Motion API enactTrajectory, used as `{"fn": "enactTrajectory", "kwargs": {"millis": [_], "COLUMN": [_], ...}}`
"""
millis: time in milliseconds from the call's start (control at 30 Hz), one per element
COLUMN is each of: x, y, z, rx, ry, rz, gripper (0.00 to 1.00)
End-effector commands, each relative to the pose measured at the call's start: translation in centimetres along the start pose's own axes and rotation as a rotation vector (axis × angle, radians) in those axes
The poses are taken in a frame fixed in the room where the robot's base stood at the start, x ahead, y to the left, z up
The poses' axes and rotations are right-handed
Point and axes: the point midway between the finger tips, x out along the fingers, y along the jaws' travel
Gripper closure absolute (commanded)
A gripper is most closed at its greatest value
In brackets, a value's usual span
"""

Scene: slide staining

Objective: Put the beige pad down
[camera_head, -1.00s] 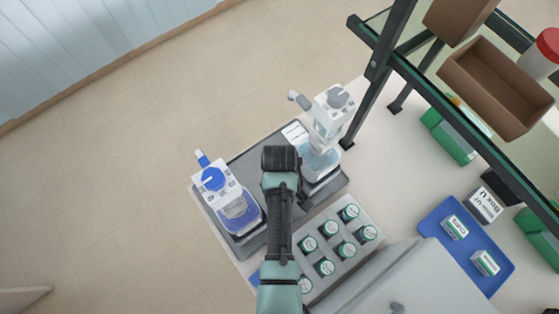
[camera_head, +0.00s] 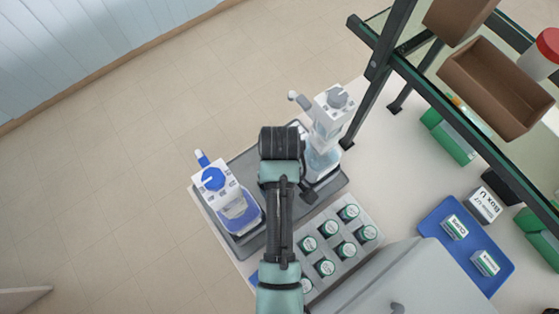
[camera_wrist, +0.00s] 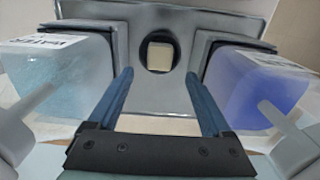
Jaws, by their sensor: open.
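The beige pad (camera_wrist: 160,56) shows in the wrist view as a small pale block in a dark round recess of the grey tray (camera_wrist: 110,50). My gripper (camera_wrist: 158,75) is open, its two blue fingers spread wide with nothing between them. The pad lies beyond the fingertips, roughly centred between them and apart from both. In the head view my arm covers the middle of the grey tray (camera_head: 243,163), so the pad is hidden there.
A bottle with blue liquid (camera_head: 238,215) and a bottle with pale blue liquid (camera_head: 322,160) stand on the tray either side of my arm. A rack of several green-labelled jars (camera_head: 338,275), a blue tray (camera_head: 440,218) and a shelf (camera_head: 415,80) are to the right.

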Motion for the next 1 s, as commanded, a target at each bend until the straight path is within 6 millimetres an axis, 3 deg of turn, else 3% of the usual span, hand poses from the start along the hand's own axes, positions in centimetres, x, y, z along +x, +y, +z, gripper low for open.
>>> {"fn": "enactTrajectory", "kwargs": {"millis": [100, 300, 1000], "x": [-2.4, -4.8, -5.4], "y": [0.1, 0.1, 0.0], "z": [-0.1, -0.1, 0.0], "rx": [0.0, 0.0, 0.0], "ry": [0.005, 0.002, 0.0], "rz": [0.004, 0.002, 0.0], "gripper": [0.17, 0.17, 0.17]}}
